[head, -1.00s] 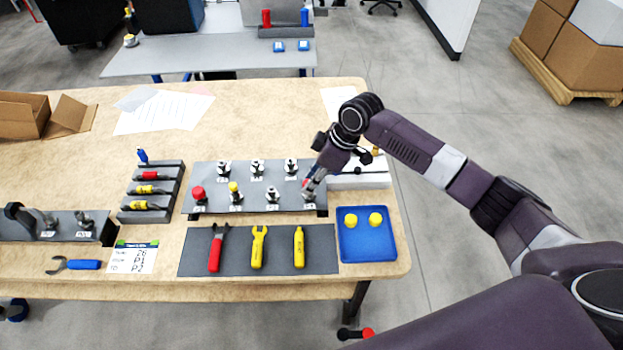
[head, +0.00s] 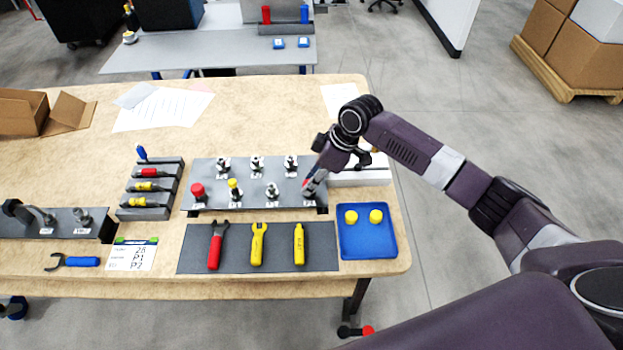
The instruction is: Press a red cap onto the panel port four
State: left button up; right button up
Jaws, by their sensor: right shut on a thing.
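The grey panel (head: 237,172) stands on the wooden table with several ports in two rows. One red cap (head: 197,189) sits on the front-left port, and a yellow cap (head: 233,183) sits on the port beside it. My right gripper (head: 309,188) is shut at the front-right port, its fingers pointing down. A bit of red shows between its fingers, seemingly a red cap mostly hidden by them. I cannot tell whether this cap touches the port. The port numbers are too small to read. My left gripper is not in view.
A blue tray (head: 388,245) with two yellow caps lies front right. A dark mat (head: 279,259) holds a red tool and two yellow ones. A tool rack (head: 161,211) stands left of the panel. A white box-like object (head: 372,178) lies beneath my right wrist.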

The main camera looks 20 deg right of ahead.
jog(key=shift+s+f, duration=0.1)
jog(key=shift+f, duration=0.3)
jog(key=shift+c, duration=0.2)
jog(key=o, duration=0.9)
jog(key=shift+r, duration=0.15)
jog(key=v, duration=1.1)
jog(key=shift+d+r, duration=0.15)
jog(key=shift+r, duration=0.2)
